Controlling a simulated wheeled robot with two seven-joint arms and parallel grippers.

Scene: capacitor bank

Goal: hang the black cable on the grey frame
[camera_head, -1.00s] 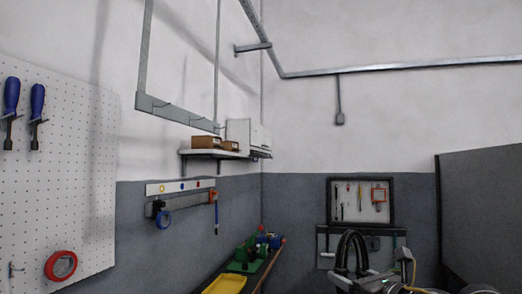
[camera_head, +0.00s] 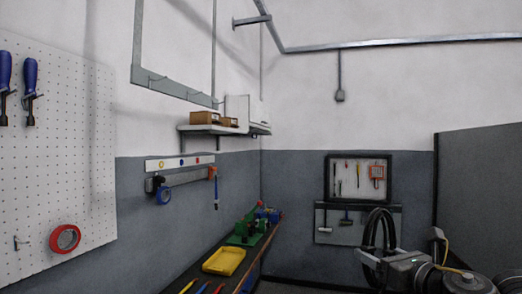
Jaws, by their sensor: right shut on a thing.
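The black cable (camera_head: 390,229) is a coil of several loops at the lower right of the head view. My right gripper (camera_head: 368,258) is shut on the lower part of the coil, and the loops stand up above the jaws. The grey frame (camera_head: 172,87) hangs high at the upper left, by the left wall. Its lower bar carries a few small hooks, and no cable is on it. The cable is far to the right of the frame and lower in the picture. My left gripper is out of view.
A white pegboard (camera_head: 70,170) with blue-handled tools and red tape is at left. A shelf (camera_head: 205,129) with boxes is below the frame. A bench with a yellow tray (camera_head: 224,262) runs along the left wall. A grey partition (camera_head: 480,190) stands at right.

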